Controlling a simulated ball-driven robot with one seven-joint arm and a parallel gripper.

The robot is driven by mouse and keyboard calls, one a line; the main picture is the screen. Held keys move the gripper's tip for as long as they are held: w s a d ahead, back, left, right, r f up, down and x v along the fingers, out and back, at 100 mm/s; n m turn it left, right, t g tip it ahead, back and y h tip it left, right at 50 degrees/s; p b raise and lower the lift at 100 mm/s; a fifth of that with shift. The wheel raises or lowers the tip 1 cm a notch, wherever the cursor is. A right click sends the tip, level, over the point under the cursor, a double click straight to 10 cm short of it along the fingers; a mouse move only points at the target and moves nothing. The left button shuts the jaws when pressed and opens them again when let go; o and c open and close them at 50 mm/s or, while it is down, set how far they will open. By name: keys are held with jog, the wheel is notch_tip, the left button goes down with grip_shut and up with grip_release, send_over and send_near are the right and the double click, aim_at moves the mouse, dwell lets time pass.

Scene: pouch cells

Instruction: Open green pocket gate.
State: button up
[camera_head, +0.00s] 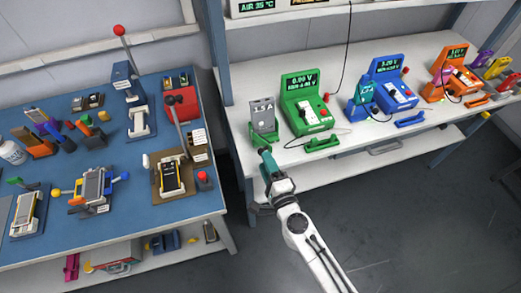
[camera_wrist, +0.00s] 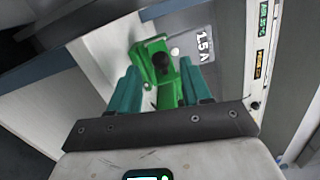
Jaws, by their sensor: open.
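A green part with a dark round knob (camera_wrist: 165,62), which looks like the green pocket gate, shows in the wrist view between my two teal fingers. It sits at the foot of a grey stand (camera_wrist: 203,45) marked 1.5 A. In the head view the grey stand (camera_head: 263,116) is at the left end of the white bench, left of a green meter (camera_head: 308,103). My gripper (camera_head: 265,155) is at the bench's front edge, just in front of the stand, and hides part of its base. My gripper (camera_wrist: 160,85) is open; I cannot tell whether a finger touches the green part.
A loose-looking green handle (camera_head: 321,143) lies in front of the green meter. Blue (camera_head: 391,82) and orange (camera_head: 452,72) meters stand further right. A blue-topped table (camera_head: 120,185) crowded with fixtures is at the left. The floor (camera_head: 440,210) before the white bench is clear.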

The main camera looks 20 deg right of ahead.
aim_at(260, 152)
jog(key=shift+w+a, duration=0.2)
jog(key=shift+w, duration=2.45)
jog(key=shift+c, duration=0.3)
grip_shut()
jog(key=shift+f, duration=0.1)
